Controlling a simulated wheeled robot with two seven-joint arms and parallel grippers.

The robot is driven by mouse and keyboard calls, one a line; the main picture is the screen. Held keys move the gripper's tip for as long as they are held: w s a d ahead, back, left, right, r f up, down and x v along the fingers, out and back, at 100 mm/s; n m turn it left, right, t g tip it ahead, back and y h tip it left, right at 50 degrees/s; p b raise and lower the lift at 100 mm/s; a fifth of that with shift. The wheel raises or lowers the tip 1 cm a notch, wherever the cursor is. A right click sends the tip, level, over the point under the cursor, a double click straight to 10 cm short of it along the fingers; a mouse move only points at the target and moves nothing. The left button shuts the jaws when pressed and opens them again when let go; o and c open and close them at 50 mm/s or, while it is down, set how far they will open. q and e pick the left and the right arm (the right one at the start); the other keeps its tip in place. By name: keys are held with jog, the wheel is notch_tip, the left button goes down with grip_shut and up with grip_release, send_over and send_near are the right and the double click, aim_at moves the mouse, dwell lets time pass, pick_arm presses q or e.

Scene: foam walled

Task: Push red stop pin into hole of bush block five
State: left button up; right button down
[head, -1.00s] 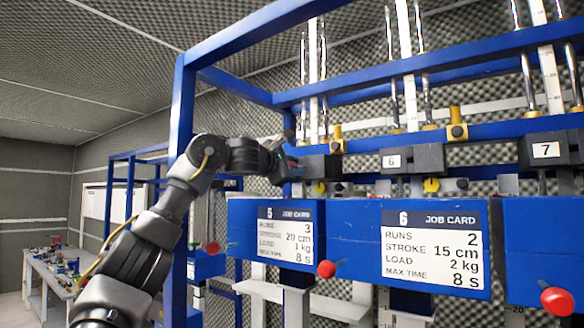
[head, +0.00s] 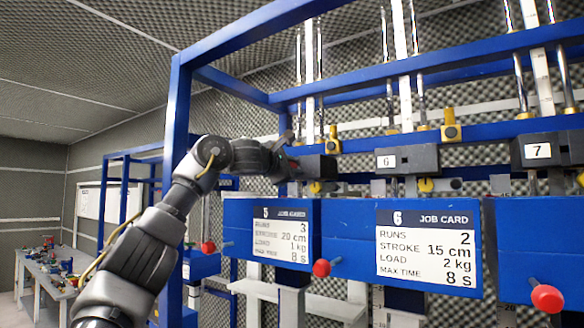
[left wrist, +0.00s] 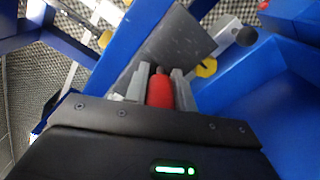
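My left gripper (head: 287,160) is at the left side of the dark bush block five (head: 318,167), above the job card marked 5. In the left wrist view my left gripper (left wrist: 158,88) is shut on the red stop pin (left wrist: 160,91), which sits between its two grey fingers. The pin points at the dark face of the block (left wrist: 180,42). The pin's tip is close to that face; I cannot tell whether it touches or has entered the hole. The hole is hidden. My right gripper is not in view.
Blue job card boxes for 5 (head: 240,240) and 6 (head: 350,215) stand below the blocks, with red knobs (head: 321,268) projecting. A blue frame post (head: 176,120) rises near my left arm. Block 6 (head: 410,160) is to the right. A cluttered bench (head: 50,275) stands far left.

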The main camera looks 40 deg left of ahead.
pick_arm(q)
jog(key=o, duration=0.5)
jog(key=shift+s+f+b, duration=0.15)
jog(key=shift+s+b, duration=0.15)
jog(key=shift+b, duration=0.15)
jog(key=shift+s+d+r+b, duration=0.1)
jog(key=shift+s+b, duration=1.15)
jog(key=shift+s, duration=1.3)
jog(key=shift+s+r+b, duration=0.1)
jog(key=shift+s+b, duration=1.1)
jog(key=shift+s, duration=1.35)
